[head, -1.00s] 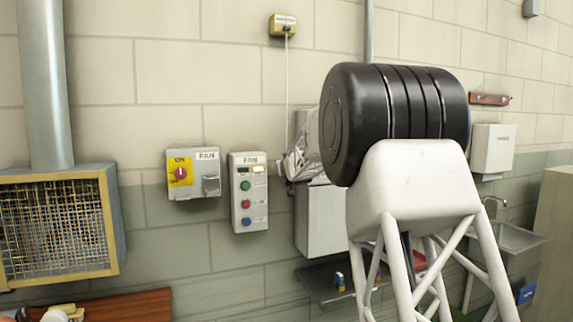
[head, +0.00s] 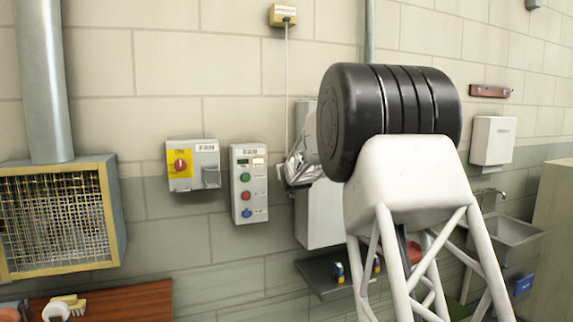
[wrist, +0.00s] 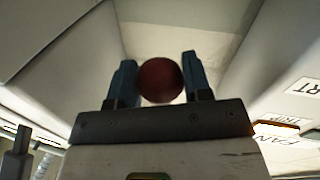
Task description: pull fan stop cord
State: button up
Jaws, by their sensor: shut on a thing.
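The fan stop cord (head: 287,80) is a thin pale line. It hangs from a small yellow pull-switch box (head: 283,15) high on the wall and runs straight down to my gripper (head: 298,172). In the wrist view a dark red ball (wrist: 160,80), seemingly the cord's end knob, sits between the two blue-grey fingers of my gripper (wrist: 159,79). The fingers are shut on it from both sides. In the head view the ball cannot be made out, and my black and white arm hides part of the wall behind.
Left of my gripper, a fan control panel with buttons (head: 249,185) and a yellow-faced isolator with a red knob (head: 180,164) are on the wall. A grey cabinet (head: 315,215) is close below my gripper, above a dark shelf (head: 325,283). A sink (head: 510,230) stands right.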

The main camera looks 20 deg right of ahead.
jog(key=o, duration=1.3)
jog(key=shift+s, duration=0.2)
jog(key=shift+s+a, duration=0.25)
jog(key=shift+s, duration=0.95)
jog(key=shift+s+a, duration=0.25)
jog(key=shift+s, duration=1)
jog(key=shift+s+a, duration=0.25)
jog(key=shift+s, duration=0.95)
jog(key=s+a+f+g+y, duration=0.1)
jog(key=s+a+f+g, duration=0.1)
jog(key=s+a, duration=0.5)
jog(key=s+a+f+g, duration=0.1)
jog(key=s+a+g, duration=0.15)
jog(key=s, duration=0.95)
jog(key=s+a+f+g+y, duration=0.1)
jog(key=s+a+f+g, duration=0.15)
jog(key=s+a, duration=0.45)
jog(key=s+a+f+g, duration=0.2)
jog(key=s+f, duration=0.2)
jog(key=s, duration=0.8)
jog(key=s+a+f+g, duration=0.2)
jog(key=s+f+g, duration=0.1)
jog(key=s, duration=1)
jog(key=s+a+f+g+y, duration=0.1)
jog(key=s+f, duration=0.4)
jog(key=s, duration=0.7)
jog(key=shift+s+a+g, duration=0.35)
jog(key=shift+a+g, duration=0.2)
jog(key=shift+g, duration=0.45)
